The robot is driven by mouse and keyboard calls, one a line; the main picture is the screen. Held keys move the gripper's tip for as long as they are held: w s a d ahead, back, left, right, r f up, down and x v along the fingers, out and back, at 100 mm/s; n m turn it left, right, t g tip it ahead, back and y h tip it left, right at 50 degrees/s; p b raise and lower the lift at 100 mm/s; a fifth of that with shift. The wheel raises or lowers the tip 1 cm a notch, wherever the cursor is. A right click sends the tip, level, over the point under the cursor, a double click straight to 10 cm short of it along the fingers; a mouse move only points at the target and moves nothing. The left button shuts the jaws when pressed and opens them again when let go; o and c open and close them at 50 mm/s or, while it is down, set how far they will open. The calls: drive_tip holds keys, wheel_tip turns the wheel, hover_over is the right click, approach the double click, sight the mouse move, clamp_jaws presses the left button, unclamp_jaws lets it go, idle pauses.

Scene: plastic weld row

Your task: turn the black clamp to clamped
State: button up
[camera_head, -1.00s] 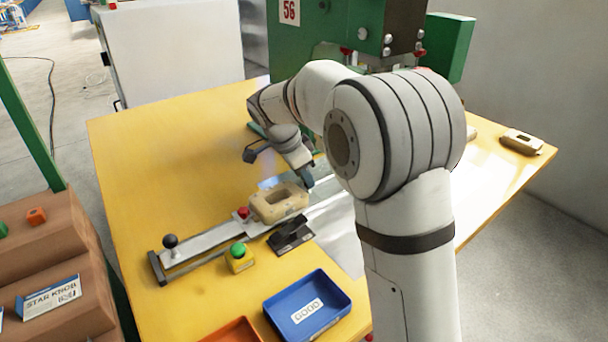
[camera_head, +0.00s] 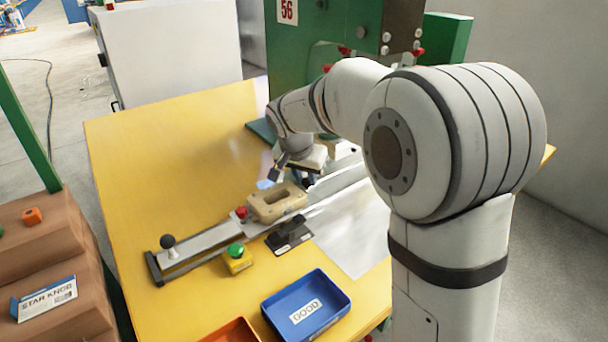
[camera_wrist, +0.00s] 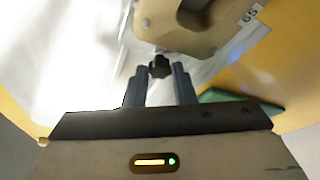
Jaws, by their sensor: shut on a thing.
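The black clamp (camera_wrist: 159,67) shows in the wrist view as a small dark lobed knob between my fingertips. My gripper (camera_wrist: 161,76) is shut on it, with one grey finger on each side. In the head view my gripper (camera_head: 307,181) is at the far end of the tan block (camera_head: 268,208), low over the slide rail. The clamp is too small and covered there to make out. The tan block also shows close above the knob in the wrist view (camera_wrist: 180,38). The clamp's turned position cannot be told.
A rail (camera_head: 205,240) with a black ball knob (camera_head: 167,241) runs across the yellow table (camera_head: 150,140). A green button box (camera_head: 237,262), a black stand (camera_head: 290,238) and a blue GOOD tray (camera_head: 275,313) are nearer. The green machine (camera_head: 290,60) stands behind. The table's left is clear.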

drive_tip(key=n+y+p, duration=0.1)
drive_tip(key=n, duration=0.2)
drive_tip(key=shift+d+r, duration=0.15)
drive_tip(key=shift+d+n+y+p, duration=0.1)
drive_tip(key=shift+n+y+p, duration=0.5)
drive_tip(key=shift+n, duration=0.4)
drive_tip(key=o, duration=1)
drive_tip(key=shift+f, duration=0.2)
